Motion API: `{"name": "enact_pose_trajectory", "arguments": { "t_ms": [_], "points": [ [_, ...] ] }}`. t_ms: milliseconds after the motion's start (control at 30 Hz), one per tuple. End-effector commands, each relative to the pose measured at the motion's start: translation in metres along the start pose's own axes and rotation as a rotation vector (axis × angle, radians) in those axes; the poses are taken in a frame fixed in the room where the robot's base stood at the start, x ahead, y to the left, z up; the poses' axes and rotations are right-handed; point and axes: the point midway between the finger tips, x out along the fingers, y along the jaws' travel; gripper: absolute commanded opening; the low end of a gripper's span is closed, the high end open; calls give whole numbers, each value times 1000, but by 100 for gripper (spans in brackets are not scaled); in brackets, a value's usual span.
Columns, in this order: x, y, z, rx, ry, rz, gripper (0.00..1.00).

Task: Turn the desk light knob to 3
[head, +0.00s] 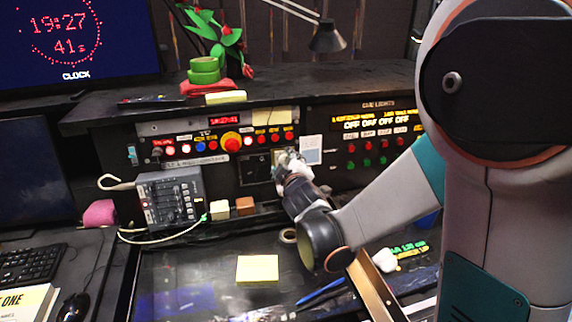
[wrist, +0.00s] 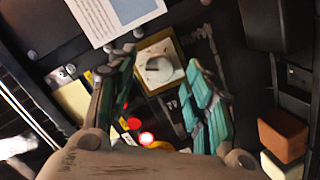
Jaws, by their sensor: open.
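The knob (wrist: 159,70) is a round pale dial on a light square plate with a yellowish edge, set in the dark panel. In the wrist view it lies between and just beyond the fingertips of my gripper (wrist: 165,72). The gripper is open, with one teal-padded finger on each side of the plate; I cannot tell whether either finger touches it. In the head view my gripper (head: 287,160) is at the panel and hides most of the knob. The number the knob points at is too small to read.
A panel strip with a large red button (head: 230,142) and several small buttons lies left of my gripper. A paper note (head: 311,149) is just right of it. A grey control box (head: 170,199), a brown block (head: 245,206) and a pale block (head: 219,210) stand below left. A desk lamp (head: 327,38) is above.

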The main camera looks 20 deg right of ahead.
Motion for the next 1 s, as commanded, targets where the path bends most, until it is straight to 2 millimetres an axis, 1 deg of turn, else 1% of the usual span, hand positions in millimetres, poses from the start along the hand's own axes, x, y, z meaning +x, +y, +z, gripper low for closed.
{"name": "enact_pose_trajectory", "arguments": {
  "t_ms": [300, 533, 733, 1000],
  "points": [
    [-56, 0, 0, -1, 0, -1, 47],
    [-92, -1, 0, 0, 1, -1, 47],
    [-109, -1, 1, 0, 0, -1, 47],
    [-113, -1, 1, 1, -1, 0, 47]
  ]
}}
